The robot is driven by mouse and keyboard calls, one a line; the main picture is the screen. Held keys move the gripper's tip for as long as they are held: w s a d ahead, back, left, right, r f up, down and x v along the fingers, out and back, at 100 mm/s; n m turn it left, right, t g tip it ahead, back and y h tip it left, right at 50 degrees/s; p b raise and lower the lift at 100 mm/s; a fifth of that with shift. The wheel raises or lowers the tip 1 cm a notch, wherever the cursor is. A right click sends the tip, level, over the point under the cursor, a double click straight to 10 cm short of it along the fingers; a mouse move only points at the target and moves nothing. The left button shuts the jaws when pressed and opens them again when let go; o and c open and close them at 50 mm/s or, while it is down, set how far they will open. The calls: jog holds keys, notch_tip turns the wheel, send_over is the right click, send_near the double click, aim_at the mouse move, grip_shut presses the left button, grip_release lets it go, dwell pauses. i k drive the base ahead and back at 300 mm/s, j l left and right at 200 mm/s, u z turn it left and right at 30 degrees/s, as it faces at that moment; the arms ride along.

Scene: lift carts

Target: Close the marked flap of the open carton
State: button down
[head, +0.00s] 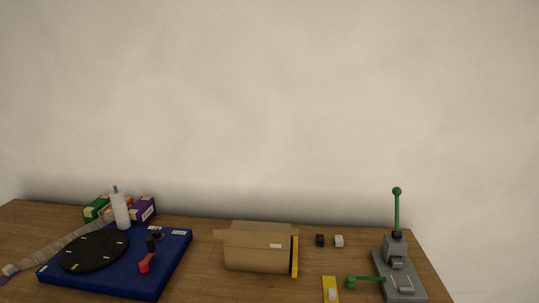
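A small pale label is on the carton's front. The carton's inside is too small to make out. My gripper is not in view.
A blue base with a black disc (94,250) and a red handle (146,262) stands at left, with small boxes behind. Two small cubes (329,240) lie right of the carton. A yellow plate (330,287) and a green-levered grey device (397,262) stand at right.

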aim_at(234, 238)
jog(key=j, duration=0.15)
jog(key=i+j+z, duration=0.2)
jog(key=i, duration=0.2)
jog(key=i+j+z, duration=0.2)
jog(key=i, duration=0.2)
